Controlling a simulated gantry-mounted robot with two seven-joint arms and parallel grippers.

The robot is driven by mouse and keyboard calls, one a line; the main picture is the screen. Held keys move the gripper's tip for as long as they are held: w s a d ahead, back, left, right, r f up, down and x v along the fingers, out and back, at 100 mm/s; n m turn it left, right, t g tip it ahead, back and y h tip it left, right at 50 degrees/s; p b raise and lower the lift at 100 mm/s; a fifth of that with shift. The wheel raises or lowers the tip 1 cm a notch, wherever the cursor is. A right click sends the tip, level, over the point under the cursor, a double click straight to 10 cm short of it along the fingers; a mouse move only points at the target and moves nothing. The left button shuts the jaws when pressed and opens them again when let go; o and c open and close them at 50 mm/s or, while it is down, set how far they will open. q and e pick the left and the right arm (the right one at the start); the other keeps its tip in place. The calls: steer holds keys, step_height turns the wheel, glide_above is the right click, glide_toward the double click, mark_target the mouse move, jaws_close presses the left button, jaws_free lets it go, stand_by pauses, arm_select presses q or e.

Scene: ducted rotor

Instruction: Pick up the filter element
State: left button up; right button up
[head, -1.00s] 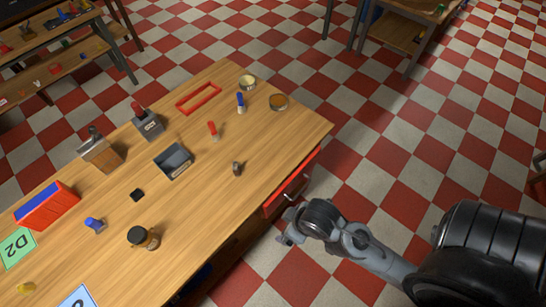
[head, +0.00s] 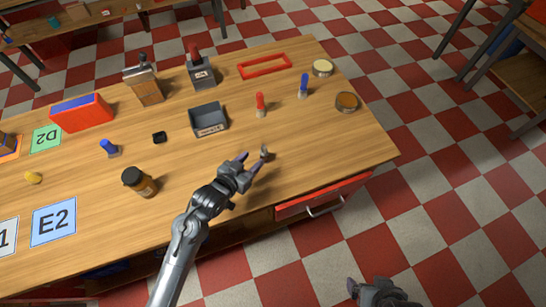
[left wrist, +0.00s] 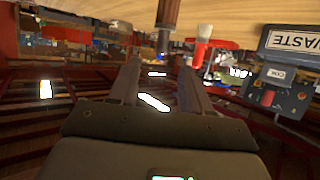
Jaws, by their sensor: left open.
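A small brown-grey cylinder (head: 265,152), which I take to be the filter element, stands on the wooden table (head: 330,150) near its front edge. My left gripper (head: 250,164) is open, with its fingers pointing at the cylinder and very close to it. In the left wrist view a brown cylinder (left wrist: 168,14) shows at the top, ahead of the open, empty fingers (left wrist: 160,65). Whether it stands between the fingertips I cannot tell. My right gripper (head: 366,290) shows only partly at the bottom edge, away from the table; its jaws are unclear.
A grey waste bin (head: 208,121) and a red peg (head: 260,105) stand behind the cylinder. A blue peg (head: 303,86), round tins (head: 346,102) and a red frame (head: 265,66) are farther right. A red drawer (head: 322,196) is below the edge.

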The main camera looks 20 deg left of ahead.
mark_target(263, 149)
arm_select(q)
steer(key=x, duration=0.4)
steer(key=shift+w+d+r, duration=0.1)
steer(key=shift+w, duration=0.25)
steer(key=shift+p+x, duration=0.35)
steer(key=shift+x, duration=2.75)
jaws_close()
